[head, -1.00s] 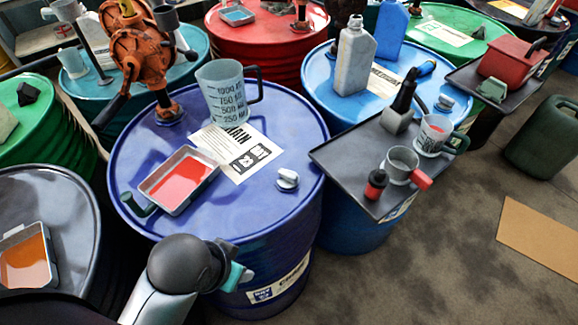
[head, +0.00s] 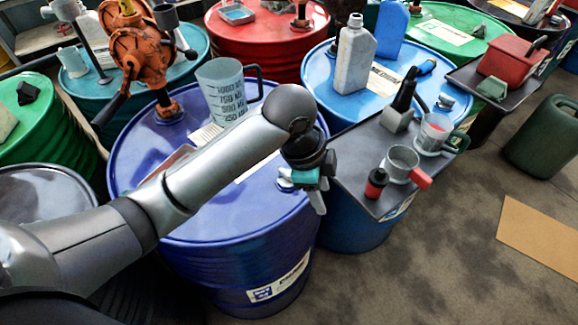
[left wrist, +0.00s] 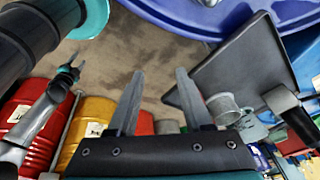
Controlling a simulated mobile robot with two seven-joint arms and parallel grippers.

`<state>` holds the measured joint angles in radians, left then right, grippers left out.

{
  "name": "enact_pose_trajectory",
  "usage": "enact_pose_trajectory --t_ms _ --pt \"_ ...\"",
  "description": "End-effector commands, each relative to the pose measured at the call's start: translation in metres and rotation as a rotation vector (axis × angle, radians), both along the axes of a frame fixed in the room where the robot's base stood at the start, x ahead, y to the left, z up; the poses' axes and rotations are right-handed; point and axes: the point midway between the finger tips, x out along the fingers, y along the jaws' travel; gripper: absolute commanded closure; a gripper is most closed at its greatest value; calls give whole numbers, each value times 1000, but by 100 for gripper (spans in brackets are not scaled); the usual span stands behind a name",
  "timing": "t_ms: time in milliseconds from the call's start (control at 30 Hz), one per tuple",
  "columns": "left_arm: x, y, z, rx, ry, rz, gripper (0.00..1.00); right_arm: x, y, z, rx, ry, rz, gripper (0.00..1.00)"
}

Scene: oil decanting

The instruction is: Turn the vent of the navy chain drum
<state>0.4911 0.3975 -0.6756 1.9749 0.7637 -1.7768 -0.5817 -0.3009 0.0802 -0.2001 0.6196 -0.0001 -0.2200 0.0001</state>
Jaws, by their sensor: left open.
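The navy drum (head: 235,214) stands upright in the middle of the head view, with a white label on its side. Its small pale vent (head: 285,184) sits near the right edge of the lid and is partly hidden by my left gripper. My left gripper (head: 318,200) is by the drum's right rim, just right of the vent, fingers pointing down. In the left wrist view its two fingers (left wrist: 160,92) are apart with nothing between them; the drum's rim (left wrist: 185,18) crosses the top. My right gripper (left wrist: 74,66) seems to show small at the left there, its jaws unclear.
A measuring jug (head: 226,92) stands on the navy lid behind my left arm. A dark tray (head: 345,160) with mugs (head: 402,162) and a red-and-black bottle (head: 376,184) lies close right of my gripper. An orange pump (head: 135,50) stands at the back left.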

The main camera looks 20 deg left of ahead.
Motion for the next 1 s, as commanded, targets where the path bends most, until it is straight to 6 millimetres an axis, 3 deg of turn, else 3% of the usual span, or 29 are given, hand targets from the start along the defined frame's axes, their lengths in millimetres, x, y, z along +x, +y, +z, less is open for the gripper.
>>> enact_pose_trajectory --t_ms 300,500,633,800,1000 --pt "47 42 56 185 16 -274 50 1 0 0 0 -1 0 49" --pt "65 70 92 257 46 -362 50 1 0 0 0 -1 0 49" --pt "70 80 106 275 57 -386 50 1 0 0 0 -2 0 49" --pt "71 83 104 280 65 -398 50 1 0 -1 -1 -2 0 49" --pt "70 83 71 280 67 -396 50 1 0 -8 -1 -2 0 49"
